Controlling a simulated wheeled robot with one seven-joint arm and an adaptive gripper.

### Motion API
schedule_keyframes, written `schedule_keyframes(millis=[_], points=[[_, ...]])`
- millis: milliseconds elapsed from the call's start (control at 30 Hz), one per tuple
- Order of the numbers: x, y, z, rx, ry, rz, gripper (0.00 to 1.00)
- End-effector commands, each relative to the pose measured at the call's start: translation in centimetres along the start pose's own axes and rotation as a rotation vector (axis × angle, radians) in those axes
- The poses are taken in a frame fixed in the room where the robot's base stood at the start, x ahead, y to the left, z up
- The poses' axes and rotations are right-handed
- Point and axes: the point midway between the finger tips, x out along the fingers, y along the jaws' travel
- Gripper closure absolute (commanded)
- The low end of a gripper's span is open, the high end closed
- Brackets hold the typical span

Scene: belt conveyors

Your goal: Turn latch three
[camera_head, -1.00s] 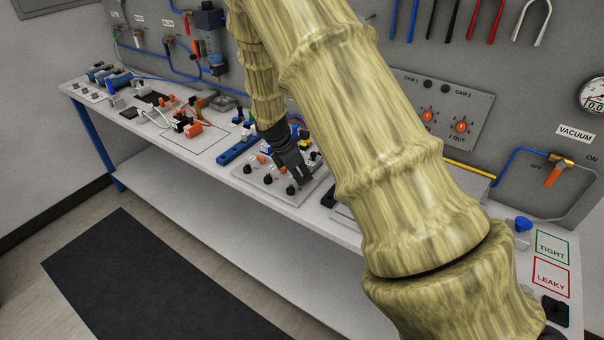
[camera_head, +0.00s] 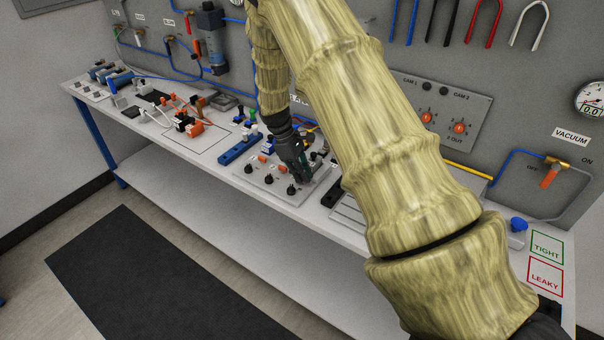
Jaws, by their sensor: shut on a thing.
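A light grey panel (camera_head: 262,180) lies on the bench in the middle of the view. Its front row has black knobs, at the left (camera_head: 249,168), middle (camera_head: 269,180) and right (camera_head: 291,190). Behind them are small orange latches, one at the left (camera_head: 262,158) and one in the middle (camera_head: 284,168). My gripper (camera_head: 306,179) points down at the right end of this orange row and is shut on the latch there, the third from the left. The fingers hide most of that latch, so I cannot tell its angle.
A blue block (camera_head: 240,149) lies left of the panel. Orange and black fittings (camera_head: 190,126) stand further left. A wall plate with orange knobs (camera_head: 459,128) is behind, right of my arm. The bench front edge is clear below the panel.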

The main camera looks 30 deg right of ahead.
Motion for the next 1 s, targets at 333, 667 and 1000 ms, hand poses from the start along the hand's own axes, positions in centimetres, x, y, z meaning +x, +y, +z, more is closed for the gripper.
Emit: schedule_keyframes(millis=[333, 667, 1000], points=[[-0.20, 0.27, -0.03, 0.070, 0.003, -0.025, 1.00], [-0.23, 0.29, -0.04, 0.073, 0.004, -0.026, 1.00], [-0.13, 0.21, -0.02, 0.072, 0.002, -0.027, 0.82]])
